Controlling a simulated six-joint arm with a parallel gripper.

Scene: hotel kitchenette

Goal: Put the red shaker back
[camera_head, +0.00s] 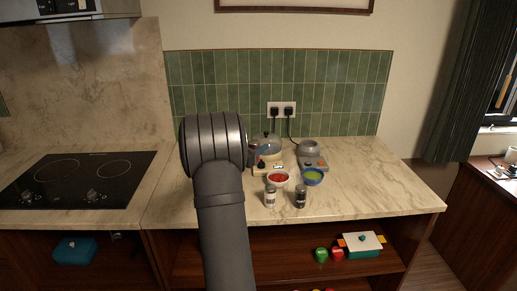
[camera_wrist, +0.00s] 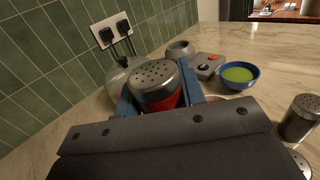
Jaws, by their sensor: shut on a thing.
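The red shaker (camera_wrist: 162,88) has a perforated metal cap and a red body. In the wrist view it stands between the blue fingers of my gripper (camera_wrist: 160,95), which is shut on it. Its lower part is hidden by the gripper body. In the head view my dark arm covers most of the gripper, and I cannot make out the red shaker there. Two other shakers stand on the counter: a pale one (camera_head: 270,196) and a dark one (camera_head: 300,197). They are apart from my gripper, at the right edge in the wrist view.
A white bowl of red food (camera_head: 278,184) and a blue bowl of green food (camera_head: 312,182) stand behind the shakers. A kettle (camera_wrist: 118,78) and a grey appliance (camera_head: 310,160) stand near the tiled wall. The counter's right side (camera_head: 390,185) is clear. A cooktop (camera_head: 75,180) lies left.

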